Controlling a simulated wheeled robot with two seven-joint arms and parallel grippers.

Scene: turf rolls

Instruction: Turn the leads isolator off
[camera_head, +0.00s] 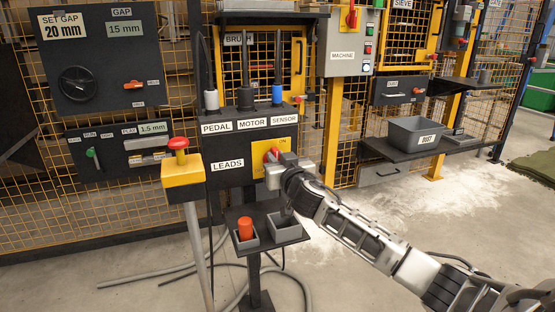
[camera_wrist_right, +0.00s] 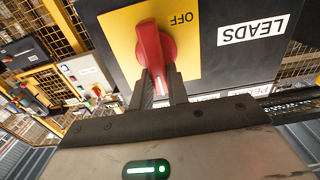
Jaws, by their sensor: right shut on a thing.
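The leads isolator is a red rotary handle (camera_head: 271,154) on a yellow plate (camera_head: 288,146) marked ON, on the dark box labelled LEADS (camera_head: 228,166). In the right wrist view the red handle (camera_wrist_right: 152,45) stands nearly upright in the picture, beside an upside-down OFF mark on the yellow plate (camera_wrist_right: 122,28). My right gripper (camera_head: 276,167) is at the handle, with its two dark fingers (camera_wrist_right: 161,82) shut on the handle's near end. The gripper covers part of the plate in the head view. My left gripper is not in view.
A shelf below the box carries an orange-red piece (camera_head: 245,228) and a small grey tray (camera_head: 284,229). A red-topped yellow post (camera_head: 183,171) stands to the left. PEDAL, MOTOR and SENSOR plugs top the box. Cables lie on the floor.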

